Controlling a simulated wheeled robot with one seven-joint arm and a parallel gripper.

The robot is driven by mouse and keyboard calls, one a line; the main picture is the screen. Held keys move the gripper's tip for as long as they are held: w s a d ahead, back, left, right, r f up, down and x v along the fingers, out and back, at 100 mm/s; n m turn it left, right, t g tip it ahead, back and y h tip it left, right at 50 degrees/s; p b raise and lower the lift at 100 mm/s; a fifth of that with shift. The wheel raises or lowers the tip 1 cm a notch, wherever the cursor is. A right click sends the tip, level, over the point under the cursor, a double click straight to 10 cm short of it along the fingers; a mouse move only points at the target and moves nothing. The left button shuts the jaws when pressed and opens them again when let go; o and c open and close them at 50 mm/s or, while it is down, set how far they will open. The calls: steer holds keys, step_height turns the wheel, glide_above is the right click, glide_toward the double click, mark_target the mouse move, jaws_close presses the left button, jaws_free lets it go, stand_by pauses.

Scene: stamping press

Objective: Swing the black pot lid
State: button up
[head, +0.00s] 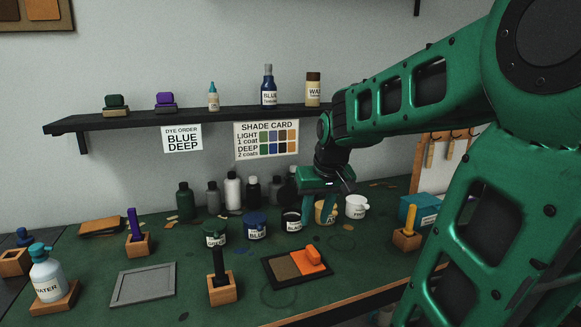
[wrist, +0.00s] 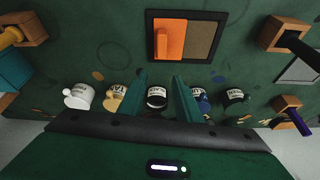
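The black pot (head: 291,222), a small jar with a white label, stands on the green bench between the blue pot (head: 255,226) and the tan pot (head: 327,213). Its dark lid (head: 291,214) appears to be down on top, but the detail is small. In the wrist view the black pot (wrist: 157,98) shows between my two green fingers. My gripper (head: 320,208) is open, fingers pointing down, above and close to the row of pots. In the wrist view my gripper (wrist: 161,88) has a wide gap with nothing held. I cannot tell its exact height over the lid.
The green pot (head: 214,233) and white pot (head: 356,206) stand in the same row. Several bottles (head: 233,191) stand behind. In front lie a dark tray (head: 270,270) with an orange block (head: 311,257) and a brush in a wooden holder (head: 222,290). A shelf (head: 200,117) hangs above.

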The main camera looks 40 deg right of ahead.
mark_target(287, 176)
steer(key=w+d+r+n+t, duration=0.1)
steer(key=w+d+r+t, duration=0.2)
steer(key=w, duration=0.5)
steer(key=w+d+r+t, duration=0.1)
steer(key=w+d+r, duration=0.3)
steer(key=w, duration=0.5)
steer(key=shift+h, duration=0.4)
steer(key=x, duration=0.5)
steer(key=shift+w+a+f, duration=0.15)
steer(key=shift+w+f, duration=0.15)
steer(key=shift+w, duration=0.05)
steer(key=shift+w+f, duration=0.25)
steer(key=shift+c, duration=0.7)
steer(key=shift+r, duration=0.1)
steer(key=c, duration=0.6)
